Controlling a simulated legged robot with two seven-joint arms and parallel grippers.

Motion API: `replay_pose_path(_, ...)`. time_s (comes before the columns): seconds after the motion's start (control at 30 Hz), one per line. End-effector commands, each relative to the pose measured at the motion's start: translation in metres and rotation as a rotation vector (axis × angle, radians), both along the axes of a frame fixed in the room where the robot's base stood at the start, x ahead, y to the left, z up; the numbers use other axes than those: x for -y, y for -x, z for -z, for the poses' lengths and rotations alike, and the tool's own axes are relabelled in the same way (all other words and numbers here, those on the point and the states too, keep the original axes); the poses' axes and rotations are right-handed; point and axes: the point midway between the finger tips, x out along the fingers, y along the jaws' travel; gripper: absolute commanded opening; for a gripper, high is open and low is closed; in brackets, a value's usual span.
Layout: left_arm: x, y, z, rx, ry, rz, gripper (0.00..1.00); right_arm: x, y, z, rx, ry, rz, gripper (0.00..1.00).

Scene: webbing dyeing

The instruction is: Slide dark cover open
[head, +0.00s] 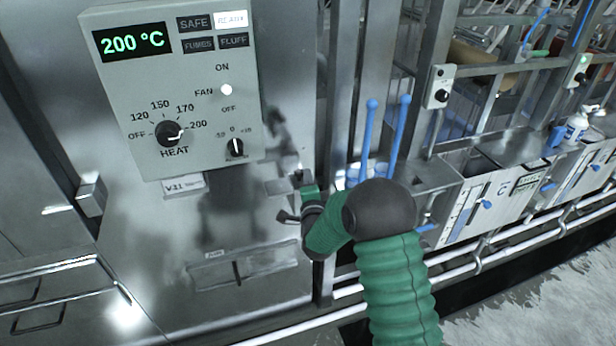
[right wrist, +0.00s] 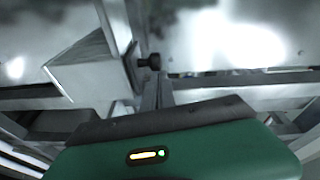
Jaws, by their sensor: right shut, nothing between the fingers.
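My right gripper (head: 298,182) reaches the steel machine front from the right, beside a small metal block below the control box. In the right wrist view its narrow fingers (right wrist: 155,92) are shut with nothing between them. A small black knob (right wrist: 150,62) is just beyond the fingertips; I cannot tell if they touch it. A dark patch (head: 226,200) shows on the steel left of the gripper; I cannot tell if it is the dark cover or a reflection. My left gripper is not in view.
Blue-handled levers (head: 367,140) stand close behind my right arm. A slotted plate (head: 245,270) lies lower left. White pipes (head: 480,245) run along the front at right.

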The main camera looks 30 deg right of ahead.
Motion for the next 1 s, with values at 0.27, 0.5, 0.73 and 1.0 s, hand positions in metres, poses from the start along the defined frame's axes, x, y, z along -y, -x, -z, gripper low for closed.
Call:
replay_pose_path(0.27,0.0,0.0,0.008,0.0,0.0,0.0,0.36,-0.011,-0.003,0.003,0.002,-0.001,-0.003,0.0)
replay_pose_path(0.5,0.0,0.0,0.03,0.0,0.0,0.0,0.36,-0.058,-0.014,0.004,0.003,0.0,-0.003,0.0)
replay_pose_path(0.73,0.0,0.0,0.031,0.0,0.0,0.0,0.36,-0.071,-0.017,0.0,0.0,0.0,-0.004,0.0)
replay_pose_path(1.0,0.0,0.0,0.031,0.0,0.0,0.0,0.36,-0.072,-0.018,0.0,-0.001,-0.001,-0.006,0.0)
